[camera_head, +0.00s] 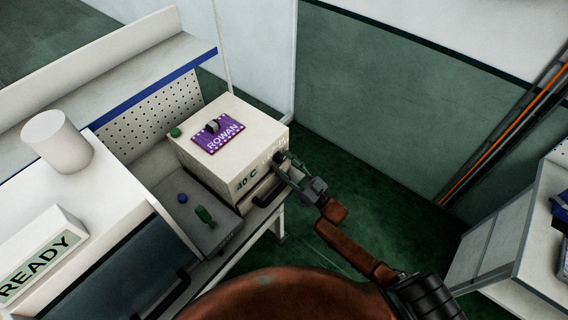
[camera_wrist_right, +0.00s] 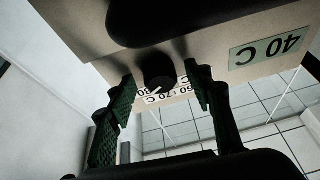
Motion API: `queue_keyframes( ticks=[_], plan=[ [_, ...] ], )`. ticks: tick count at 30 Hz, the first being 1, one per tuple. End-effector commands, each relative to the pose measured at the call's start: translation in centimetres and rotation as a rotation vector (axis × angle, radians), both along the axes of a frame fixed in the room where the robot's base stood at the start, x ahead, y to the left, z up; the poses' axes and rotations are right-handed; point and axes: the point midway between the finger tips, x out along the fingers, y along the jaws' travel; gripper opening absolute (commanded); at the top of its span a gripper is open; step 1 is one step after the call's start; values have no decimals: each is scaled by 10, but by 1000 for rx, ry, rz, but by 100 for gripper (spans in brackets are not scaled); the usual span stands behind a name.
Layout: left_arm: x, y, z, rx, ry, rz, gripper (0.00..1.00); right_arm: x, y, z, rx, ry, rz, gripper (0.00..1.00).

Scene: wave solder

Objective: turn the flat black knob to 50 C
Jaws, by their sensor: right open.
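The flat black knob (camera_wrist_right: 158,70) is on the front of the cream box (camera_head: 215,155). A small white mark shows at its lower edge in the right wrist view, beside a printed scale (camera_wrist_right: 165,95) that is partly covered. The display reads 40 C (camera_head: 246,180); it is upside down in the right wrist view (camera_wrist_right: 265,52). My right gripper (camera_head: 290,165) is at the box's front right corner. Its green fingers are apart, one on each side of the knob; I cannot tell whether they touch it. My left gripper is not in view.
A black handle (camera_head: 268,192) is below the display. A grey panel (camera_head: 210,232) with a blue button and a green switch, and a READY sign (camera_head: 40,262), are to the left.

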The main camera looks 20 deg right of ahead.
Motion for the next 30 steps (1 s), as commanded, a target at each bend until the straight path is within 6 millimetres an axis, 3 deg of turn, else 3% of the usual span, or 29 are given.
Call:
queue_keyframes(
  ticks=[2,20,30],
  plan=[
    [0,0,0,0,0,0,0,0,0,0,0,0,0,47],
    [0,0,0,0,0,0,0,0,0,0,0,0,1,6],
    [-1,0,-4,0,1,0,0,0,-1,-1,-45,-25,1,5]
  ],
)
